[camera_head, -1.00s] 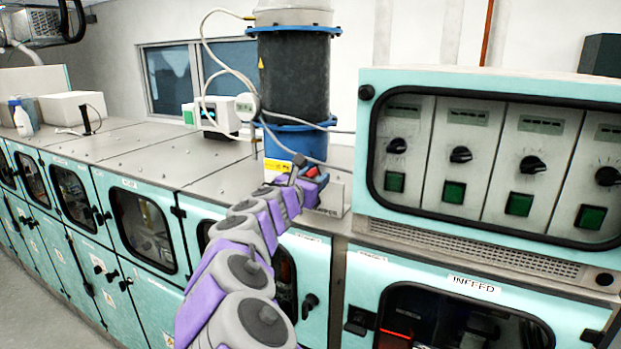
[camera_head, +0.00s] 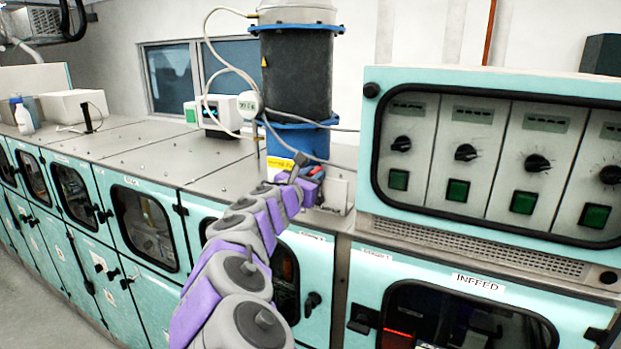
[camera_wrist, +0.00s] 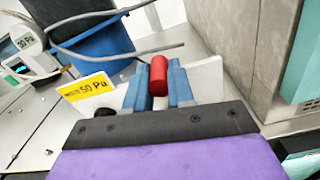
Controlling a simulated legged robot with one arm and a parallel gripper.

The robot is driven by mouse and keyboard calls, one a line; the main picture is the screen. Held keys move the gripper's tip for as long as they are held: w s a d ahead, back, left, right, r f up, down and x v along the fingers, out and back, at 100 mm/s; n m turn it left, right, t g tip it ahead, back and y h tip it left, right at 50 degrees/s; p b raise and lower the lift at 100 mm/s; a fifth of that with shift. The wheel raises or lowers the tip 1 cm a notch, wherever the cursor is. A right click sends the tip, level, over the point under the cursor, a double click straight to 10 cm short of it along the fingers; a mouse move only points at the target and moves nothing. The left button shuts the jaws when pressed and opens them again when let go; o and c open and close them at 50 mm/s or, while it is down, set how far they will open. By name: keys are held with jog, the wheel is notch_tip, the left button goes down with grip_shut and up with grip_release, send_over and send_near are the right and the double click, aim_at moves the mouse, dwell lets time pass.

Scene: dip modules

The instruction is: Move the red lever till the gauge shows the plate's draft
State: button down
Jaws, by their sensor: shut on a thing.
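The red lever (camera_wrist: 158,70) stands between the two blue fingers of my gripper (camera_wrist: 159,90) in the wrist view. The gripper is shut on it. In the head view my gripper (camera_head: 308,183) is at the white bracket below the dark duct, and only a bit of red shows there. The yellow plate (camera_wrist: 88,88) reads 50 Pa in the wrist view, left of the fingers. The gauge (camera_wrist: 24,42) has a small pale display at the upper left; its digits are too small to read surely. It also shows beside the duct in the head view (camera_head: 247,106).
The duct's blue lower part (camera_wrist: 92,45) and a grey cable (camera_wrist: 125,50) are close beyond the fingers. A teal control box (camera_head: 480,260) with knobs and green buttons stands to the right. The grey cabinet top (camera_head: 130,150) is mostly clear to the left.

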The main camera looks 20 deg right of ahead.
jog(key=s+d+m+b, duration=0.1)
jog(key=s+m+b, duration=0.1)
jog(key=m+b, duration=0.1)
jog(key=shift+s+d+f+m, duration=0.1)
jog(key=shift+d+f+m, duration=0.1)
jog(key=shift+d+m, duration=0.15)
jog(key=c, duration=1)
grip_release()
jog(key=shift+o, duration=0.2)
